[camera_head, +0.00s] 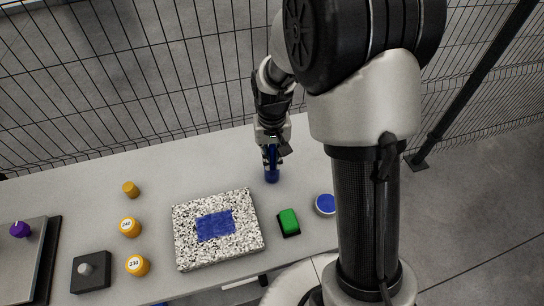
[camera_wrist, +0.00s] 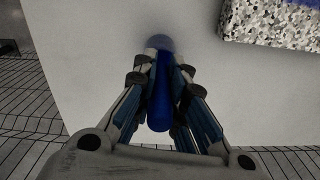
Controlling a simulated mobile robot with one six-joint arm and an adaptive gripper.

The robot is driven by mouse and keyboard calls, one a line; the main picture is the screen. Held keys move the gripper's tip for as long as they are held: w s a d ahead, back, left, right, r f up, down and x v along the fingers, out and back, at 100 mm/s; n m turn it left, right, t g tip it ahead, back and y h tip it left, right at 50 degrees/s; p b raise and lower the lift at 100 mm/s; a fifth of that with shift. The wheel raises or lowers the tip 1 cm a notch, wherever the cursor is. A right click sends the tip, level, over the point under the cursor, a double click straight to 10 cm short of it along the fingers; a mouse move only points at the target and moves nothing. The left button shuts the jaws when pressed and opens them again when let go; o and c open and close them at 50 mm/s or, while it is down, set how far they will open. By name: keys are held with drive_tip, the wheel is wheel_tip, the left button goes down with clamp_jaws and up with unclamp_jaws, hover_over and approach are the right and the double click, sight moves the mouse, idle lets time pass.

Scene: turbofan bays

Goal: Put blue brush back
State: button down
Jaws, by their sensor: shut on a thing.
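The blue brush (camera_head: 272,176) is upright in my gripper (camera_head: 272,160), near the back of the grey table. In the wrist view the blue brush (camera_wrist: 160,95) lies between the two fingers of my gripper (camera_wrist: 159,72), which are shut on it. Its far end reaches the table surface or just above it; I cannot tell whether it touches. A round blue-topped piece (camera_head: 325,204) with a pale rim lies on the table to the right, apart from the brush.
A speckled slab (camera_head: 184,252) with a blue patch (camera_head: 215,225) lies at the middle. A green block (camera_head: 289,221) sits to its right. Several yellow cylinders (camera_head: 130,227), a dark block with a grey knob (camera_head: 91,271) and a purple knob (camera_head: 20,229) stand left. A wire fence (camera_head: 150,70) runs behind.

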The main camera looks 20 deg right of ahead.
drive_tip(key=c, duration=1.6)
unclamp_jaws()
drive_tip(key=shift+f, duration=0.15)
drive_tip(key=shift+c, duration=0.2)
wheel_tip(320, 180, up, 13)
drive_tip(key=p, duration=0.3)
drive_tip(key=shift+f, duration=0.2)
drive_tip(key=s+r+t, duration=0.1)
drive_tip(key=s+r, duration=0.2)
drive_tip(key=s, duration=0.4)
drive_tip(key=s+r+n+t, duration=0.1)
drive_tip(key=s+r+t, duration=0.1)
drive_tip(key=s+r, duration=0.2)
drive_tip(key=s+r+t, duration=0.1)
drive_tip(key=s+r, duration=0.3)
drive_tip(key=s, duration=0.6)
drive_tip(key=shift+s+r+n+t, duration=0.2)
drive_tip(key=shift+n+t, duration=0.1)
drive_tip(key=shift+n, duration=0.1)
